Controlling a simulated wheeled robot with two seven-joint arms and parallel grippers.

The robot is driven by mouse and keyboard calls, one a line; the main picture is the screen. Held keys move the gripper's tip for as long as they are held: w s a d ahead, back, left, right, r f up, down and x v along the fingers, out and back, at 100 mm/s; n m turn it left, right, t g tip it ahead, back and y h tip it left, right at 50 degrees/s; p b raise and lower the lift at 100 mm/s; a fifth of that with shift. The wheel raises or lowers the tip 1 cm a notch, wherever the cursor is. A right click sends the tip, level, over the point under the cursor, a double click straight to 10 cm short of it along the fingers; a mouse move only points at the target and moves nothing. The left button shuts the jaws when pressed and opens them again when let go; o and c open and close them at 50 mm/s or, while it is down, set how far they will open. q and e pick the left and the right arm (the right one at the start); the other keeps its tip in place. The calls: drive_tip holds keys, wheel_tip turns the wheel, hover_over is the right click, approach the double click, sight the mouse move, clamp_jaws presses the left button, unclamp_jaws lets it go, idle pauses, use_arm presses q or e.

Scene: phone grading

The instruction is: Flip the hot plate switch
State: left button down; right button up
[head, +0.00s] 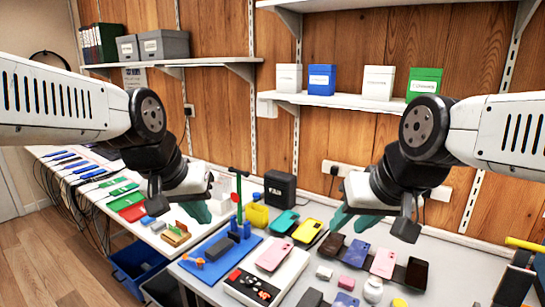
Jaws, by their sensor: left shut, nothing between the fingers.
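A white flat device (297,262) that looks like the hot plate stands on the grey table, with a pink phone (274,254) lying on it. Its black front panel (252,288) carries a small red part at its left end that may be the switch (235,275), and several small knobs or parts. My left gripper (200,212) is shut and empty, above the table's back left, left of and above the device. My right gripper (352,222) looks open and empty, above the phones to the right of the device.
A blue mat (208,272) with a green-topped stand lies left of the device. Several phones lie to its right. A black box (280,188) stands behind. Shelves with boxes (322,79) hang on the wooden wall.

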use_arm(q)
drive_tip(key=shift+t, duration=0.4)
drive_tip(key=s, duration=0.2)
drive_tip(key=s+r, duration=0.1)
drive_tip(key=s, duration=0.1)
drive_tip(key=n+g+y, duration=0.2)
drive_tip(key=n+g, duration=0.4)
drive_tip(key=n, duration=0.6)
hover_over(232, 276)
wheel_tip(232, 276, down, 20)
wheel_tip(232, 276, down, 14)
drive_tip(key=shift+r, duration=0.1)
